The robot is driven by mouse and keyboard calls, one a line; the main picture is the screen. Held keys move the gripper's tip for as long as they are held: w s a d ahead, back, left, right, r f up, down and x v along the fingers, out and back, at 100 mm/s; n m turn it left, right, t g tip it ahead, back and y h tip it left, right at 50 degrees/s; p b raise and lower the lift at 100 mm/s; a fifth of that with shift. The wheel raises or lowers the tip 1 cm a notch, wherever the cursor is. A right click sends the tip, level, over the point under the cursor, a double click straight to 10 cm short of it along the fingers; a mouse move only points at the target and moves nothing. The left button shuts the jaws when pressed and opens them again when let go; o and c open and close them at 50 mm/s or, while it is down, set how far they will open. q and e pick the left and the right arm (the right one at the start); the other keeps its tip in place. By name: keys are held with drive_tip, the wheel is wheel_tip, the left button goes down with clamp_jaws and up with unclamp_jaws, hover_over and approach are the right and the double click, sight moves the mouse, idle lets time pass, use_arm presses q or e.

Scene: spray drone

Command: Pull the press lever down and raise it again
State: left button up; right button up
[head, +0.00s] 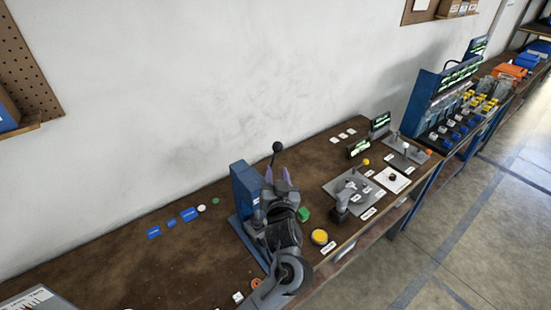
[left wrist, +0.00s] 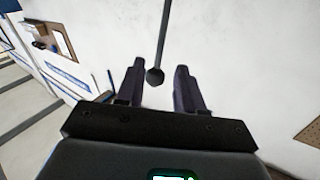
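The blue press (head: 243,188) stands on the brown workbench, partly hidden behind my left arm. Its lever points up and ends in a black ball knob (head: 277,147). My left gripper (head: 277,172) is just below the knob in the head view, its purple fingers pointing up. In the left wrist view, the knob (left wrist: 155,76) shows between the two spread fingers (left wrist: 158,82), with the thin lever rod (left wrist: 165,35) running up from it. No finger visibly touches the knob.
Blue blocks (head: 188,214) lie left of the press. A yellow round button (head: 319,237), a green piece (head: 304,214) and a grey plate with a device (head: 362,200) are to its right. A white wall (head: 180,90) stands behind. The bench's left part is mostly clear.

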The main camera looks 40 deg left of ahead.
sight(274, 156)
use_arm(q)
drive_tip(key=p+x, duration=0.1)
drive_tip(key=x, duration=0.9)
drive_tip(key=shift+w+a+r, duration=0.1)
drive_tip(key=shift+w+a, duration=0.05)
drive_tip(key=shift+w, duration=0.05)
clamp_jaws()
